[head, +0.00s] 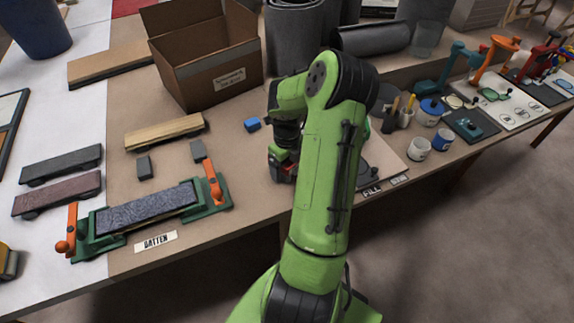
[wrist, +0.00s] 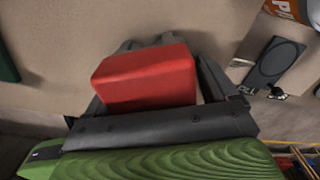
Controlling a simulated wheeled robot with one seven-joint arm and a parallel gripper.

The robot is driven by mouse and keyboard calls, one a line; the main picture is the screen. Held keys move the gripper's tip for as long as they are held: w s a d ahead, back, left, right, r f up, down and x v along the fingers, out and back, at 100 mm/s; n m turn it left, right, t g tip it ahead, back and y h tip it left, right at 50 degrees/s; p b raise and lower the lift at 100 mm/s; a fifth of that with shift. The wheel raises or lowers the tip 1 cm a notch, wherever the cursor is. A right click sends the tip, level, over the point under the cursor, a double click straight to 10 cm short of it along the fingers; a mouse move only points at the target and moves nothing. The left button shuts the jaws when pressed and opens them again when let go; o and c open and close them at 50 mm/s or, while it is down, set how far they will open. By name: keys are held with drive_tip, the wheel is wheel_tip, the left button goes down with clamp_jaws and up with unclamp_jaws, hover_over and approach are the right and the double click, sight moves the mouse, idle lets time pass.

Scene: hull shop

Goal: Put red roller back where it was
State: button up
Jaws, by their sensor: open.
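A red block-shaped thing (wrist: 146,76) fills the middle of the wrist view, between the dark fingers of my gripper. I take it for the red roller, but its round part does not show. In the head view my gripper (head: 284,162) is low over the brown bench top, left of my arm, with a little red (head: 284,172) showing at its tips. My gripper is open, with the red thing between its fingers. Whether it rests on the bench cannot be told. My arm hides part of the bench behind it.
A green clamp fixture with a dark sanding block (head: 148,208) stands at the front left. Pots (head: 419,148) and coloured tools (head: 495,52) stand on the right.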

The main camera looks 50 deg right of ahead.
drive_tip(key=shift+a+f, duration=0.25)
drive_tip(key=shift+a, duration=0.1)
wheel_tip(320, 180, up, 14)
drive_tip(key=p, duration=0.4)
drive_tip(key=shift+w+d+f, duration=0.15)
drive_tip(key=shift+f, duration=0.05)
drive_tip(key=w+a+r+n+t+h, duration=0.1)
drive_tip(key=a+r+n, duration=0.5)
drive_tip(key=a+n, duration=0.35)
drive_tip(key=a+r+n+t+h, duration=0.1)
drive_tip(key=a+r+n+h, duration=0.1)
drive_tip(key=a+r+n, duration=0.6)
drive_tip(key=s+a+n+t+y, duration=0.1)
drive_tip(key=s+a+n, duration=0.4)
drive_tip(key=n, duration=0.5)
drive_tip(key=s+a+n+t+y, duration=0.2)
drive_tip(key=s+a+n, duration=0.2)
drive_tip(key=a+n, duration=0.4)
drive_tip(key=shift+s+r+n+t, duration=0.3)
drive_tip(key=shift+s+n, duration=0.1)
drive_tip(key=shift+n, duration=0.75)
drive_tip(key=shift+a, duration=0.1)
